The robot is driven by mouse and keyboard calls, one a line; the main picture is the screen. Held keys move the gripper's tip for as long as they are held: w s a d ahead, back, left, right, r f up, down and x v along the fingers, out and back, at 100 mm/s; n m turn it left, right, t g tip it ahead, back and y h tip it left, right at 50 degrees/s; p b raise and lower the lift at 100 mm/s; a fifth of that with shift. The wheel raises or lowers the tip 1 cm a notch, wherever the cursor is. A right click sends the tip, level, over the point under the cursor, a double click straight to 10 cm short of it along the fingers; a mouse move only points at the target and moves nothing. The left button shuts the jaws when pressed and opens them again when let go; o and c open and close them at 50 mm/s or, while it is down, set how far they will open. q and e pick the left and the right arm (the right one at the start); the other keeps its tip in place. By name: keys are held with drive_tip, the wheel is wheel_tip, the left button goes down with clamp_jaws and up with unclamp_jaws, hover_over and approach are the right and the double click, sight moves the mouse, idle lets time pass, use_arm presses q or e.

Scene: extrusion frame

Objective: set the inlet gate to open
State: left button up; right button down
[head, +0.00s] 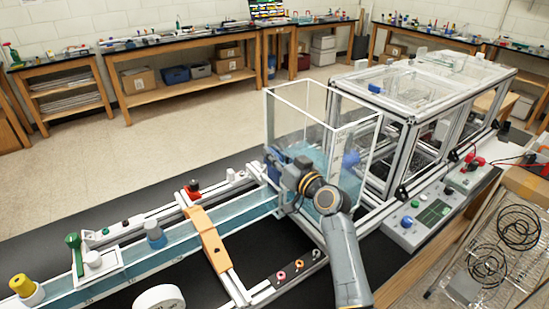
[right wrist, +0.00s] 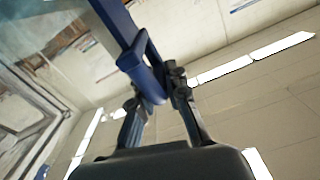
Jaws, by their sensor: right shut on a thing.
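The inlet gate (right wrist: 118,22) shows in the right wrist view as a dark blue bar with a looped handle at its lower end. My right gripper (right wrist: 155,88) has its two fingers on either side of that handle and is shut on it. In the head view my right gripper (head: 277,168) is at the near left side of the clear tank (head: 323,112), where the water channel (head: 190,232) meets it. The gripper and wrist hide most of the gate there, so I cannot tell how far it is raised. My left gripper is not in view.
An orange bridge piece (head: 208,240) spans the channel. A glazed extrusion frame (head: 410,95) and a grey control box (head: 425,218) are at right.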

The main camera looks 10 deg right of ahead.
drive_tip(key=shift+r, duration=0.35)
drive_tip(key=c, duration=1.4)
unclamp_jaws()
drive_tip(key=shift+o, duration=0.3)
drive_tip(key=shift+f, duration=0.1)
drive_tip(key=v, duration=1.2)
drive_tip(key=shift+a, duration=0.1)
